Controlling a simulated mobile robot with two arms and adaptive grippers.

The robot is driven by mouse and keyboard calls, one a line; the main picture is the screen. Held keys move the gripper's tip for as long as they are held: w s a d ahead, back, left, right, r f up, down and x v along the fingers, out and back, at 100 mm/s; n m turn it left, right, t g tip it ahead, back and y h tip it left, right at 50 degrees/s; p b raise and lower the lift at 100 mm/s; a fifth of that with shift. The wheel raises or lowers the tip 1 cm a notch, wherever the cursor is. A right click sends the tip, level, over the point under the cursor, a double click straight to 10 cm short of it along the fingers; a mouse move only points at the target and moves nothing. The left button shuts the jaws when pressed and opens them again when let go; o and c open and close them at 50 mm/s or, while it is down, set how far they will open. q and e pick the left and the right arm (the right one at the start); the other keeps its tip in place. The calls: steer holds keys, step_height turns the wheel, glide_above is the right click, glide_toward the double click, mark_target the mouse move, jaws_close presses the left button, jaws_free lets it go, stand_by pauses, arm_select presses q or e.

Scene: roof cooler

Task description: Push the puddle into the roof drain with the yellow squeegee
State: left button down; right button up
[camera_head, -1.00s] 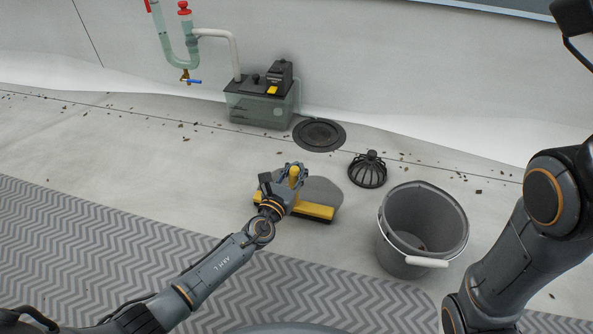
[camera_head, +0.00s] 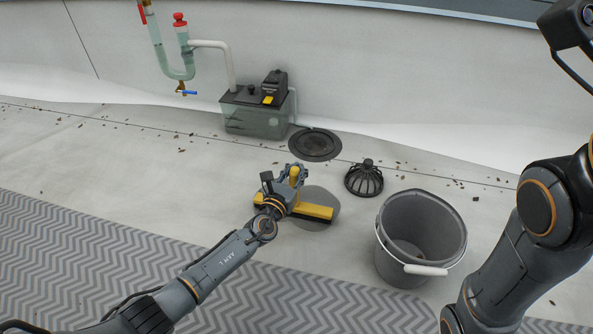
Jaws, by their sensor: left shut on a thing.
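The yellow squeegee (camera_head: 314,211) rests on the pale roof floor, its bar lying across the grey puddle (camera_head: 321,195). Puddle shows on both the far and near sides of the bar. My left gripper (camera_head: 290,180) is shut on the squeegee's yellow handle, whose top shows between the fingers. The round black roof drain (camera_head: 315,145) lies farther back, slightly right of the gripper, with clear floor between it and the puddle. My right arm is at the right edge; its gripper is not visible.
A black domed strainer (camera_head: 364,181) sits right of the puddle. A grey bucket (camera_head: 396,262) with a white-gripped handle stands nearer. A pump box (camera_head: 256,121) with pipes stands left of the drain. A zigzag mat (camera_head: 90,255) covers the near floor; debris lies along the seam.

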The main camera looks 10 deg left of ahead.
arm_select(q)
steer(key=shift+w, duration=1.65)
steer(key=shift+w+d+f, duration=0.1)
steer(key=shift+w+f, duration=0.05)
steer(key=shift+w, duration=1.55)
